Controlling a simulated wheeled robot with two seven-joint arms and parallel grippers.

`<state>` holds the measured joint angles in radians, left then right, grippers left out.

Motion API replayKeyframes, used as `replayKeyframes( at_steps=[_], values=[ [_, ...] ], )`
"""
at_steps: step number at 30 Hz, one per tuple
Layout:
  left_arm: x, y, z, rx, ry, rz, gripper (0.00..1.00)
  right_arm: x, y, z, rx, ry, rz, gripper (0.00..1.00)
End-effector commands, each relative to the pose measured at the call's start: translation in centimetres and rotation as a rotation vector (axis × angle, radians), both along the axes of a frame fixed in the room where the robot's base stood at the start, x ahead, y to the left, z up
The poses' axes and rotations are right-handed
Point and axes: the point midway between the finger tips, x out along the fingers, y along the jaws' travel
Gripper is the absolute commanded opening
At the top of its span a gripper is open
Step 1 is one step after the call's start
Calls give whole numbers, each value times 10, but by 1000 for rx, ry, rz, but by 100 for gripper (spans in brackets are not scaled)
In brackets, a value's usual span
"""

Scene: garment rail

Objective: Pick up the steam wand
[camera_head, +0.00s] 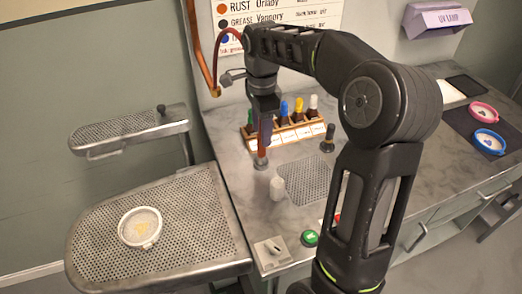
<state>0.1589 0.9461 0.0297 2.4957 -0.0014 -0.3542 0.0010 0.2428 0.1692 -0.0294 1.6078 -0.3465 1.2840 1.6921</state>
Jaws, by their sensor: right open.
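My left gripper is out of view.
A wooden rack (300,132) of several coloured bottles stands just behind the wand. A perforated ironing board (190,225) holding a round white hoop (140,227) is at left. A copper pipe (199,52) runs down the wall.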

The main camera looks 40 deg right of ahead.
Motion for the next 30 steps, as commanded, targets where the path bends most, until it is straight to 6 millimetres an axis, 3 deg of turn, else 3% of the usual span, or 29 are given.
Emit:
replayKeyframes(
  at_steps=[10,22,30],
  values=[
    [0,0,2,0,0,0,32,-1,0,-25,1,3,0,48],
    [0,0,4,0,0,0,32,-1,0,-32,1,2,0,48],
    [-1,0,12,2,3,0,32,-2,1,-69,1,4,1,48]
  ],
)
